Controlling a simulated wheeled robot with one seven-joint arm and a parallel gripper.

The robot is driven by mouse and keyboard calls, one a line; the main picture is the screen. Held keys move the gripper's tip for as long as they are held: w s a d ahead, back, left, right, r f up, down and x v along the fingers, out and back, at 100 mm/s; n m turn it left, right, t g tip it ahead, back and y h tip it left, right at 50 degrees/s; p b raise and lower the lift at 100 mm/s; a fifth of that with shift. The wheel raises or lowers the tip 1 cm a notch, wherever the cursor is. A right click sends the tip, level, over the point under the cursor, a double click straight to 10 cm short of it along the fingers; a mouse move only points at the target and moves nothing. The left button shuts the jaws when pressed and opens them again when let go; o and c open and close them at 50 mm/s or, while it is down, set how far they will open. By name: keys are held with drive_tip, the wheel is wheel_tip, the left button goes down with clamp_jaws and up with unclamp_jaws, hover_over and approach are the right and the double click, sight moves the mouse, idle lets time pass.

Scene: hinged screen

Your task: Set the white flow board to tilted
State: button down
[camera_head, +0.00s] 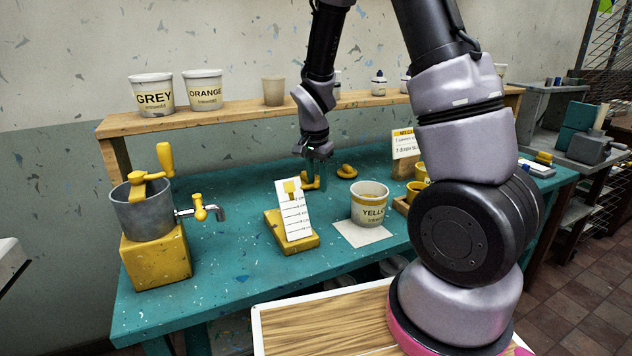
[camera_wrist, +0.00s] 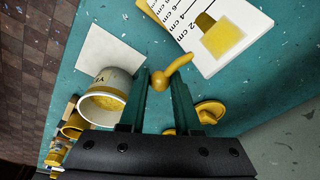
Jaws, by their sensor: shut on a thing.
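The white flow board (camera_head: 294,212) stands on a yellow base (camera_head: 292,240) on the teal table and leans back. It has black centimetre marks and a yellow patch near its top. In the wrist view the board (camera_wrist: 185,15) is at the upper right. A yellow lever with a rounded end (camera_wrist: 175,67) reaches from the board's edge to my fingertips. My gripper (camera_wrist: 164,84) is shut on this lever, with one teal finger on each side. In the head view my gripper (camera_head: 317,172) is behind the board, and its teal fingers blend into the table.
A YELLOW tub (camera_head: 370,206) stands on a white sheet (camera_head: 363,234) right of the board. A grey pot with a tap (camera_head: 144,212) is at the left. A wooden shelf (camera_head: 236,113) runs along the back.

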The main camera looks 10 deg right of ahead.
drive_tip(key=shift+s+d+f, duration=0.1)
drive_tip(key=shift+s+f, duration=0.15)
drive_tip(key=shift+s, duration=0.25)
drive_tip(key=c, duration=0.6)
unclamp_jaws()
drive_tip(key=shift+c, duration=0.2)
drive_tip(key=shift+w+r, duration=0.1)
drive_tip(key=shift+w+r, duration=0.1)
drive_tip(key=shift+r, duration=0.25)
wheel_tip(320, 180, up, 10)
drive_tip(key=s+a, duration=0.1)
drive_tip(key=shift+s, duration=0.25)
